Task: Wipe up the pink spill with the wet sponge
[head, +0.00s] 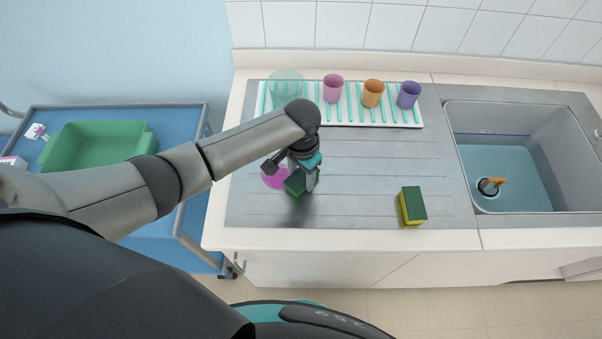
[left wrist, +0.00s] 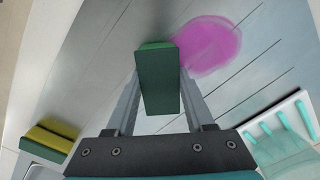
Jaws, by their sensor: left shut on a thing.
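The pink spill (head: 274,178) lies on the grey drainboard (head: 350,205), left of its middle. In the left wrist view the spill (left wrist: 210,44) is a smooth pink patch. My left gripper (head: 303,182) is shut on a green sponge (head: 294,186), which also shows between the fingers in the left wrist view (left wrist: 158,85). The held sponge is at the right edge of the spill; I cannot tell if it touches the board. A second sponge, green and yellow (head: 413,205), lies on the drainboard to the right. My right gripper is not in view.
A white rack (head: 350,117) with teal bars stands at the back, with pink (head: 333,88), orange (head: 373,93) and purple (head: 409,95) cups and a clear teal vessel (head: 286,88). A sink (head: 505,170) with water is right. A blue cart (head: 180,118) with a green tub (head: 95,146) is left.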

